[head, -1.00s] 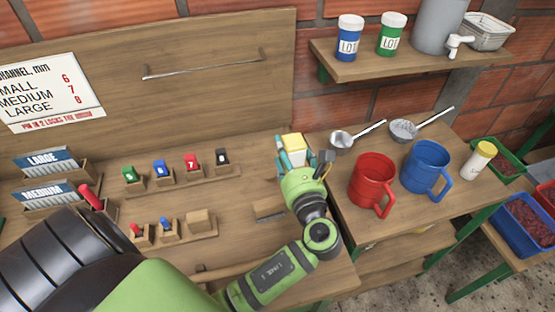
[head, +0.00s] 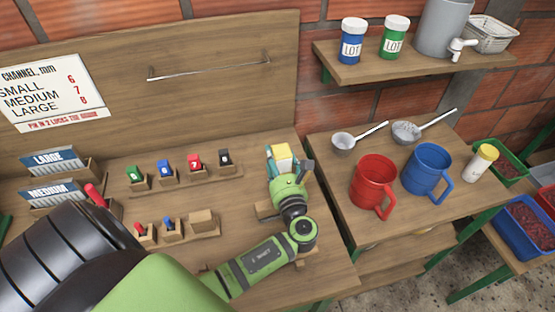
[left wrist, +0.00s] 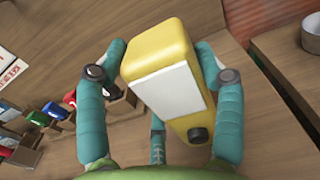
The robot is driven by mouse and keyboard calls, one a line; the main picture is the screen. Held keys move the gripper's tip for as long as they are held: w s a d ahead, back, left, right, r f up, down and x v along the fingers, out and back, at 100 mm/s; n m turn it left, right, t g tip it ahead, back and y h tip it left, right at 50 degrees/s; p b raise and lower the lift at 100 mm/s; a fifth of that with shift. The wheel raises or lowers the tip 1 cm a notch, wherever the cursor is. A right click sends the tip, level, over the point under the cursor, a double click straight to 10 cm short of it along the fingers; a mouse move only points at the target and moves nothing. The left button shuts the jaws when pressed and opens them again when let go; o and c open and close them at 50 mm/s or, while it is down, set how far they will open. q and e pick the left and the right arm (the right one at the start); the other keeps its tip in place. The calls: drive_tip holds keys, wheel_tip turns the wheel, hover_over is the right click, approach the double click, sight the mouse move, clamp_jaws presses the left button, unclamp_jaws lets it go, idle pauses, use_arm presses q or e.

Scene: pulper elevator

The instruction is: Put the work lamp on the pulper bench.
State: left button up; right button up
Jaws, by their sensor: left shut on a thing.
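The work lamp (head: 283,154) is a yellow block with a pale panel. It also shows large in the left wrist view (left wrist: 168,80), tilted in the picture, with a dark round knob near its lower end. My left gripper (head: 280,164) is shut on it, with teal fingers on both sides (left wrist: 160,85). The lamp is over the right part of the left wooden bench (head: 252,158), which looks like the pulper bench. I cannot tell whether its base touches the wood. My right gripper is not in view.
Small colored blocks in holders (head: 194,163) and labelled card boxes (head: 52,160) stand left on the bench. A separate right table holds a red mug (head: 371,180), a blue mug (head: 424,170) and two scoops (head: 343,143). Bare wood lies between the holders and the lamp.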

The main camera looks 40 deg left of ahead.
use_arm(q)
drive_tip(key=shift+f, duration=0.15)
drive_tip(key=o, duration=1)
drive_tip(key=shift+o, duration=0.2)
drive_tip(key=shift+r, duration=0.2)
drive_tip(key=shift+s+d+f, duration=0.1)
drive_tip(key=shift+s+d, duration=0.1)
drive_tip(key=shift+d, duration=0.1)
drive_tip(key=b+v, duration=0.3)
drive_tip(key=v, duration=0.8)
drive_tip(key=shift+s+d, duration=0.1)
drive_tip(key=shift+d, duration=0.05)
